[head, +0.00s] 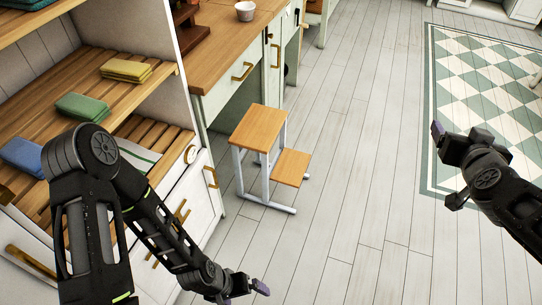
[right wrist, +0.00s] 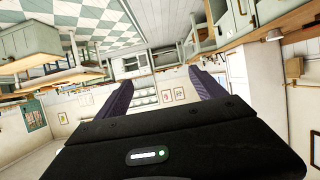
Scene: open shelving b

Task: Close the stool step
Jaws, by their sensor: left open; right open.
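A step stool (head: 260,128) with a wooden top and a light metal frame stands on the floor beside the counter, in the middle of the head view. Its lower wooden step (head: 291,167) sticks out to the right of the frame. My left gripper (head: 252,290) is at the bottom of the head view, below the stool and apart from it. My right gripper (head: 440,138) is at the right, well away from the stool, over the floor by the rug. In the right wrist view its two fingers (right wrist: 155,95) are spread with nothing between them. The stool is not clear in that view.
Open shelving with folded cloths (head: 126,70) and white cabinets (head: 190,205) stands at the left. A wooden counter (head: 225,40) with a white cup (head: 245,10) runs behind the stool. A green checkered rug (head: 480,80) lies at the right. The plank floor right of the stool is clear.

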